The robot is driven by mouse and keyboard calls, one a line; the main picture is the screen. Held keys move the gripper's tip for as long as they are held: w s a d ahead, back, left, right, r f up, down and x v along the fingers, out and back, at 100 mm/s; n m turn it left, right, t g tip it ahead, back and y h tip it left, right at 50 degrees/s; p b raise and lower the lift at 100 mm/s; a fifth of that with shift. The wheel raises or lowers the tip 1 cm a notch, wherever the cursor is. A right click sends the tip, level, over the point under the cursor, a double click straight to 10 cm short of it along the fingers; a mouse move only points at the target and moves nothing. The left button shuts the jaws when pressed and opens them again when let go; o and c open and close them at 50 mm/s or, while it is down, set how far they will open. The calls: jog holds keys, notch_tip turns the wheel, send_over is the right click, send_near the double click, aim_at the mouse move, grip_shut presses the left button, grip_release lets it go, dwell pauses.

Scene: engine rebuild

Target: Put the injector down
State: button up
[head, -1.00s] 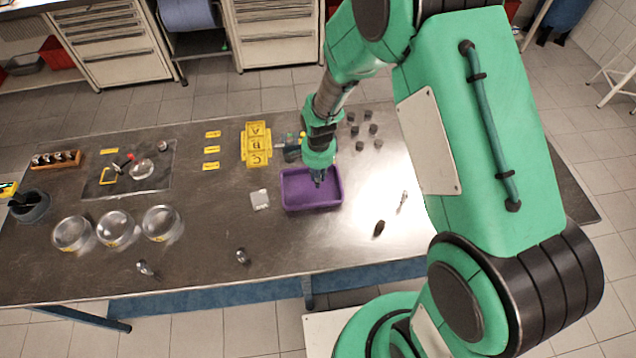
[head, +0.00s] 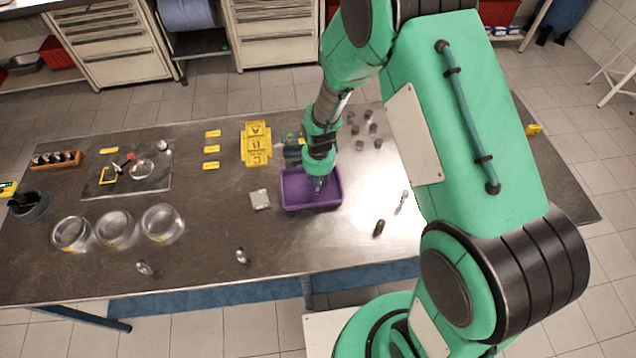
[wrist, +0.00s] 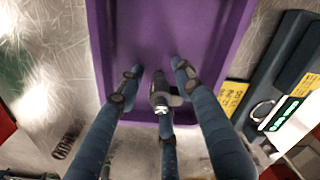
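My gripper (head: 317,184) points down into the purple tray (head: 283,203) on the bench. In the wrist view its three blue fingers (wrist: 158,76) reach in over the tray floor (wrist: 165,30). A small grey and dark piece, which looks like the injector (wrist: 158,84), sits among the fingertips. The fingers appear closed around it, though the contact is partly hidden. Whether it touches the tray floor is not clear. In the head view the gripper hides it.
A yellow A-B-C holder (head: 256,146) and a dark device stand behind the tray. A small pale square (head: 260,199) lies left of it. Several dark cylinders stand behind right. Loose parts (head: 379,228) lie at right. Three round clear-looking bowls (head: 116,229) stand at left.

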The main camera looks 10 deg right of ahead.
jog(key=shift+r, duration=0.1)
jog(key=r, duration=1.2)
jog(key=shift+s+r, duration=0.1)
jog(key=shift+s, duration=0.1)
jog(key=shift+d+r, duration=0.1)
dwell(0.6)
jog(key=shift+r, duration=0.3)
jog(key=s+d+r+n+t, duration=0.1)
jog(key=s+d+r+n, duration=0.2)
jog(key=r, duration=0.8)
jog(key=s+d+r+n+t, duration=0.1)
jog(key=s+d+r, duration=0.3)
jog(key=r, duration=0.7)
jog(key=s+d+r+n+t, duration=0.1)
jog(key=s+d+r+n, duration=0.1)
jog(key=s+r, duration=0.4)
jog(key=s+d+r+n+t, duration=0.2)
jog(key=s+r, duration=0.4)
jog(key=s, duration=0.6)
jog(key=shift+s+d, duration=0.25)
jog(key=shift+s, duration=0.1)
